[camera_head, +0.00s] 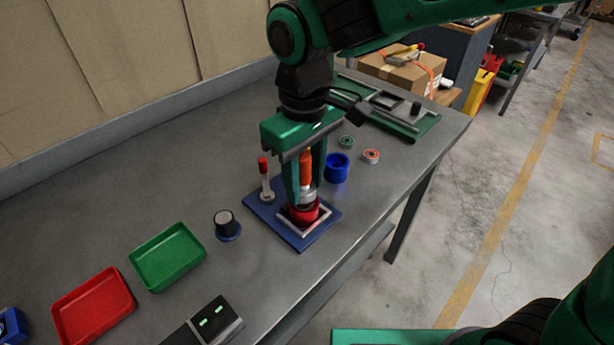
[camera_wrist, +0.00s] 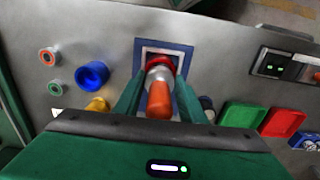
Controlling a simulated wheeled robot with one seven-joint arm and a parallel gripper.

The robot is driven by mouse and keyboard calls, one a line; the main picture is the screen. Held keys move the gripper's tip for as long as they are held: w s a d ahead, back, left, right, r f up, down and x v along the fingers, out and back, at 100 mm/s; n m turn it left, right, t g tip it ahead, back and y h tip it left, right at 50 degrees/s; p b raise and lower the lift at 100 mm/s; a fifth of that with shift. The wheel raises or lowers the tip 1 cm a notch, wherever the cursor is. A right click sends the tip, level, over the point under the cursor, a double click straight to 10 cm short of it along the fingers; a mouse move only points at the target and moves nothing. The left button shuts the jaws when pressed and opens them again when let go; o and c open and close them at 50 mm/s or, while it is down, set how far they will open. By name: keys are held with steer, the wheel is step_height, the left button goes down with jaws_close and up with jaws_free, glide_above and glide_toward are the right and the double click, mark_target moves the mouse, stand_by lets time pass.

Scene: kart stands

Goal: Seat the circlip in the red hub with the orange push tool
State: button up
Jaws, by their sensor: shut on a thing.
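My gripper (camera_head: 306,178) is shut on the orange push tool (camera_head: 305,166), which stands upright between the fingers. The tool also shows in the wrist view (camera_wrist: 159,100), its orange handle toward the camera and its silvery lower end at the red hub. The red hub (camera_head: 304,214) sits in a light square frame on a blue plate (camera_head: 292,240). It also shows in the wrist view (camera_wrist: 155,60), partly covered by the tool. The tool's lower end is over or in the hub; exact contact is hidden. I cannot make out the circlip.
A red-topped toggle clamp (camera_head: 265,180) stands on the plate's left side. A blue cup (camera_head: 337,167) and small green and red rings (camera_head: 371,156) lie right of the gripper. A dark knob (camera_head: 227,225), green tray (camera_head: 167,256) and red tray (camera_head: 93,306) are to the left.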

mark_target(304, 156)
steer(key=shift+f, duration=0.5)
stand_by(0.9)
steer(key=shift+r, duration=3.55)
